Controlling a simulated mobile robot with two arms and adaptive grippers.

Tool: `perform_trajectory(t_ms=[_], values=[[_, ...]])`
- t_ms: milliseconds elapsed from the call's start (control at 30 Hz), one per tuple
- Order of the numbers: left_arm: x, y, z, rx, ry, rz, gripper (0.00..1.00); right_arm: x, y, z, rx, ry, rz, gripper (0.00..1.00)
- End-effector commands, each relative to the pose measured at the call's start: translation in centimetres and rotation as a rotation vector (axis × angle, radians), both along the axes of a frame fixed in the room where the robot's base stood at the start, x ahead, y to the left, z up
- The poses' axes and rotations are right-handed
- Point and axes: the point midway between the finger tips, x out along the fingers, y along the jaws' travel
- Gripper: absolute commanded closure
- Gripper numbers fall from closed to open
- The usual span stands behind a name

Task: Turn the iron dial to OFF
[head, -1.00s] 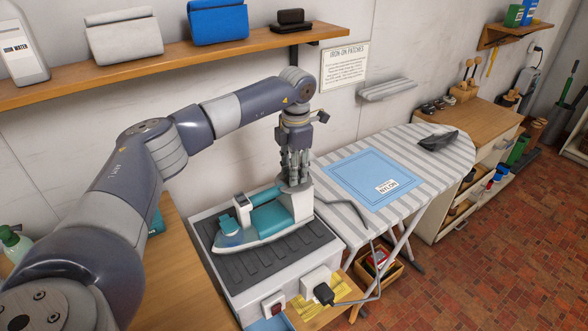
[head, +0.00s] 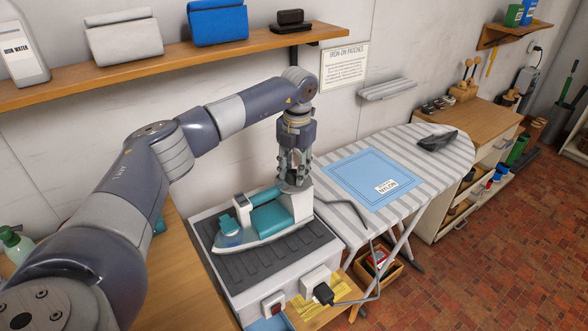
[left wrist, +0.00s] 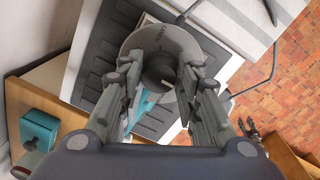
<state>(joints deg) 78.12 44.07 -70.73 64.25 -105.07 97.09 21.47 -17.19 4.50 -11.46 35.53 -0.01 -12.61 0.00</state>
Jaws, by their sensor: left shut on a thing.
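A round grey dial (left wrist: 146,42) with a raised dark knob (left wrist: 158,72) shows from above in the left wrist view. My left gripper (head: 293,176) points straight down at the iron's right end, over the dial. Its fingers (left wrist: 160,82) are closed on the dial's knob from both sides. The dial's marks are too small to read. A small part that looks like my right gripper (left wrist: 251,129) shows at the left wrist view's lower right; its jaw state is unclear.
A striped ironing board (head: 410,160) with a blue nylon cloth (head: 365,178) stands to the right. A cord and plug (head: 324,292) hang at the stand's front. A wooden shelf (head: 190,57) with boxes runs above the arm.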

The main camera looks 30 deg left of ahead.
Motion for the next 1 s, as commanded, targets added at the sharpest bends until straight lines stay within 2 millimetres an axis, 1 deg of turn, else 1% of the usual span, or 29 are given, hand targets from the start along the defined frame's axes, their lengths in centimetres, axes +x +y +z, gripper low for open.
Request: perform_trajectory(t_ms=[400, 433, 467, 500, 767, 833, 933, 1000], values=[[0.1, 0.0, 0.1, 0.0, -0.003, 0.009, 0.93, 0.0, 0.0, 0.0, 0.0, 0.0, 0.0, 0.6], [0.1, 0.0, 0.1, 0.0, -0.003, 0.009, 0.64, 0.0, 0.0, 0.0, 0.0, 0.0, 0.0, 0.6], [0.1, 0.0, 0.1, 0.0, -0.003, 0.009, 0.57, 0.0, 0.0, 0.0, 0.0, 0.0, 0.0, 0.6], [0.1, 0.0, 0.1, 0.0, -0.003, 0.008, 0.48, 0.0, 0.0, 0.0, 0.0, 0.0, 0.0, 0.6], [0.0, 0.0, 0.0, 0.0, -0.001, 0.007, 0.48, 0.0, -0.1, 0.0, -0.001, 0.0, 0.0, 0.6], [0.0, 0.0, 0.1, 0.0, -0.001, 0.007, 0.48, 0.0, -0.5, 0.0, -0.005, 0.0, 0.003, 0.6], [0.1, 0.0, 0.7, 0.0, -0.002, 0.007, 0.48, 0.0, -0.4, 0.0, -0.005, 0.0, 0.002, 0.6], [0.1, -0.1, 1.6, -0.001, -0.003, 0.007, 0.48, 0.0, -0.4, 0.0, -0.004, 0.0, 0.002, 0.6]])
